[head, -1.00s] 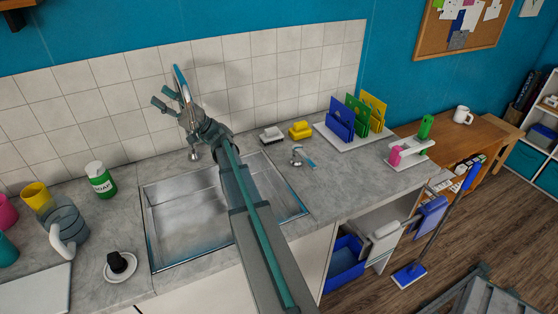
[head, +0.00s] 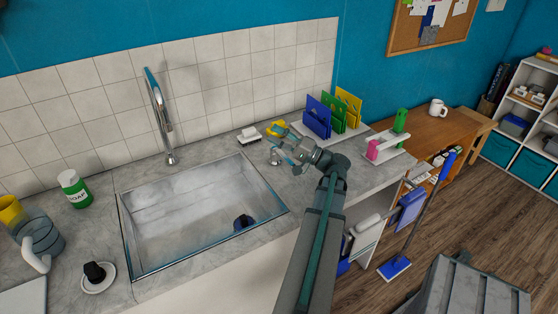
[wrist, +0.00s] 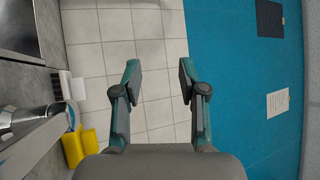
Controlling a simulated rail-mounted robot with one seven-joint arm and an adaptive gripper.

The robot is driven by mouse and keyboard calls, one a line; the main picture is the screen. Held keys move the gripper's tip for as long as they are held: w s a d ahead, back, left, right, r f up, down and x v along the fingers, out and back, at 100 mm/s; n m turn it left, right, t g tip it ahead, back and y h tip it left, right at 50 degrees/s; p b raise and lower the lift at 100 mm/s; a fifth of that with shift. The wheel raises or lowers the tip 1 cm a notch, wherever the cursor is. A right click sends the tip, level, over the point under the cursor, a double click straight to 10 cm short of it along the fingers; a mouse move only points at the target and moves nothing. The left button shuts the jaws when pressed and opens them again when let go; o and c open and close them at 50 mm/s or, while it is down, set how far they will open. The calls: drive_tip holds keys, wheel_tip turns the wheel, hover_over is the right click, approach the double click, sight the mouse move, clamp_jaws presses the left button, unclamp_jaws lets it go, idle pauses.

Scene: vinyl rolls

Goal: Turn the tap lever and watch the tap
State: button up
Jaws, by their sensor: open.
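The tall chrome tap (head: 160,115) stands behind the sink, its spout leaning up and left. I cannot make out any water stream from it. My gripper (head: 272,142) is open and empty, beside and partly over the lever in the head view. In the wrist view the jaws (wrist: 157,70) are apart, with only tiles and wall between them; the lever lies outside them, to the left.
A yellow sponge (wrist: 75,148) and a white brush (head: 249,134) lie behind the lever. A rack with colored boards (head: 318,117) stands to the right. A soap bottle (head: 74,188) stands at left.

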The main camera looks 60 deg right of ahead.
sight(282, 158)
drive_tip(key=s+f+m+g+h, duration=0.1)
drive_tip(key=s+f+h, duration=0.1)
drive_tip(key=s+f, duration=0.1)
drive_tip(key=s+f+m+g+h, duration=0.1)
drive_tip(key=s+f+m, duration=0.1)
drive_tip(key=s, duration=0.3)
drive_tip(key=s+d+f+m+g+h, duration=0.1)
drive_tip(key=s+f+h, duration=0.1)
drive_tip(key=f, duration=0.3)
drive_tip(key=shift+s+d+m+h+b, duration=0.1)
drive_tip(key=shift+s+m+h+b, duration=0.2)
drive_tip(key=shift+s, duration=0.6)
drive_tip(key=shift+w+f, duration=0.2)
drive_tip(key=w+p, duration=0.1)
drive_tip(key=w, duration=0.2)
drive_tip(key=w+p, duration=0.1)
drive_tip(key=w, duration=0.3)
drive_tip(key=w+p, duration=0.1)
drive_tip(key=w, duration=0.2)
drive_tip(key=shift+w+d, duration=0.25)
clamp_jaws()
